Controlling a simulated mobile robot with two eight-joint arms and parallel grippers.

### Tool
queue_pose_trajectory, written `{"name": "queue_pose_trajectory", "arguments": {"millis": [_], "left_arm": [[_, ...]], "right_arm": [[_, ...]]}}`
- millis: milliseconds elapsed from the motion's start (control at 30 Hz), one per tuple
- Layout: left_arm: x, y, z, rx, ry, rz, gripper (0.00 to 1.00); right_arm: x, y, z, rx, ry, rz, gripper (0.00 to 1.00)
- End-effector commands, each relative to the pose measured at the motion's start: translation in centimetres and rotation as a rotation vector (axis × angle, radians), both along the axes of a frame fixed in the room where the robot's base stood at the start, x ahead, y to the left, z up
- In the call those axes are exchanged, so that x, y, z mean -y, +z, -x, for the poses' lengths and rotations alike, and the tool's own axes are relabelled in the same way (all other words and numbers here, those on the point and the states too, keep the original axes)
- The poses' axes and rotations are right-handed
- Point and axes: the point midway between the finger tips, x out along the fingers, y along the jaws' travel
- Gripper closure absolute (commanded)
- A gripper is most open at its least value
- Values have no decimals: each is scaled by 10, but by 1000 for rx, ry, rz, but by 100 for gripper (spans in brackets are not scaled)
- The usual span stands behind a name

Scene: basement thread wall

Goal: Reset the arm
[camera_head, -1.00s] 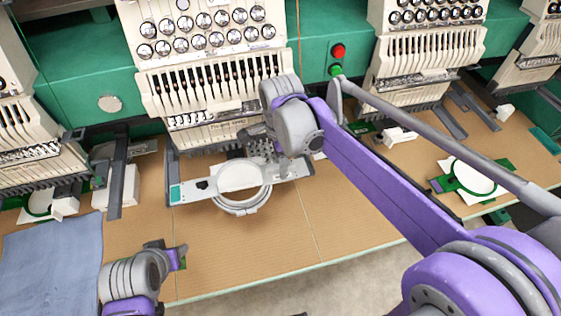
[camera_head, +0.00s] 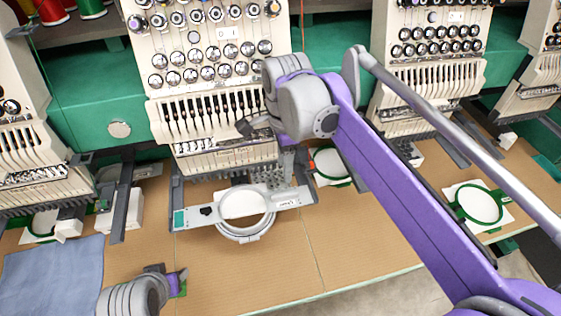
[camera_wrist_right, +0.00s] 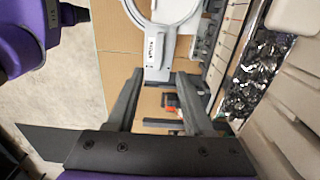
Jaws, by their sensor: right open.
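My right arm reaches in from the right in the head view, its wrist in front of the middle embroidery head. My right gripper (camera_head: 256,124) is partly hidden behind the wrist there. In the right wrist view the gripper (camera_wrist_right: 161,76) is open, its two dark fingers apart with nothing held between them. The grey hoop (camera_head: 243,212) on its light bracket lies below the middle head, apart from the gripper; it also shows beyond the fingers in the wrist view (camera_wrist_right: 157,45). My left gripper (camera_head: 176,282) is low at the left, its fingers unclear.
The middle embroidery machine head (camera_head: 215,110) stands close to my right wrist. Green hoops (camera_head: 480,203) lie on the tan table (camera_head: 330,240) at the sides. A blue cloth (camera_head: 50,272) lies at the left front. The front middle of the table is clear.

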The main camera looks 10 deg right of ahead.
Motion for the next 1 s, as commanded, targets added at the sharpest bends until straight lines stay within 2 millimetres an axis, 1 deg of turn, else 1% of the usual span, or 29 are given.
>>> {"name": "queue_pose_trajectory", "arguments": {"millis": [233, 367, 467, 567, 700, 800, 900, 1000], "left_arm": [[0, 0, 0, 0, 0, 0, 49], [0, 0, 0, 0, 0, 0, 49], [0, 0, 0, 0, 0, 0, 49], [0, 0, 0, 0, 0, 0, 49], [0, 0, 0, 0, 0, 0, 49], [0, 0, 0, 0, 0, 0, 49], [0, 0, 0, 0, 0, 0, 49], [0, 0, 0, 0, 0, 0, 49]], "right_arm": [[0, 3, 1, 1, 4, 0, 49], [5, -3, 9, 29, 86, -3, 49], [14, -17, 24, 85, 256, 1, 49], [25, -38, 46, 167, 498, 26, 49], [39, -73, 79, 277, 856, 108, 49], [47, -99, 101, 337, 1091, 191, 49], [54, -121, 119, 375, 1284, 276, 49], [57, -137, 131, 395, 1421, 345, 49]]}}
